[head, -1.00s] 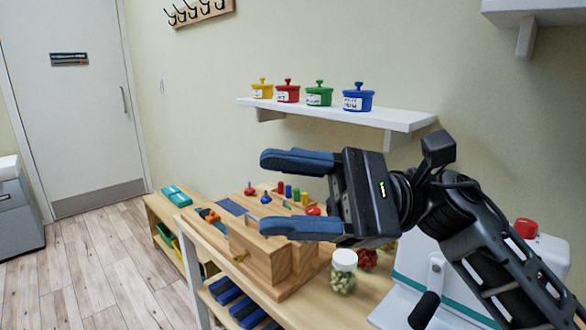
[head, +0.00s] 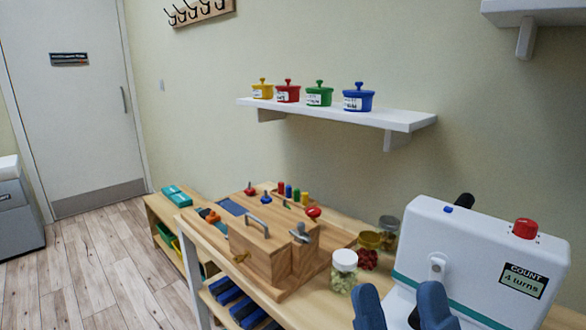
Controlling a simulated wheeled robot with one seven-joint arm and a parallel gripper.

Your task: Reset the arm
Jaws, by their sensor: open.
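My gripper (head: 401,306) shows at the bottom edge of the head view, right of centre. Its two blue-grey fingers point up and stand apart, with nothing seen between them. The rest of my arm is below the picture. The fingers are in front of the lower left part of a white machine (head: 470,245) with a red knob and a label reading "COUNT 4 turns". A lidded jar (head: 344,271) with pale green contents stands on the bench just left of the fingers.
A wooden activity box (head: 262,253) with a handle and latch sits on the bench, with coloured pegs (head: 290,192) behind it. Lidded coloured pots (head: 358,97) stand on a white wall shelf (head: 390,118). Other small jars (head: 369,240) stand near the machine. The floor (head: 90,270) at left is clear.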

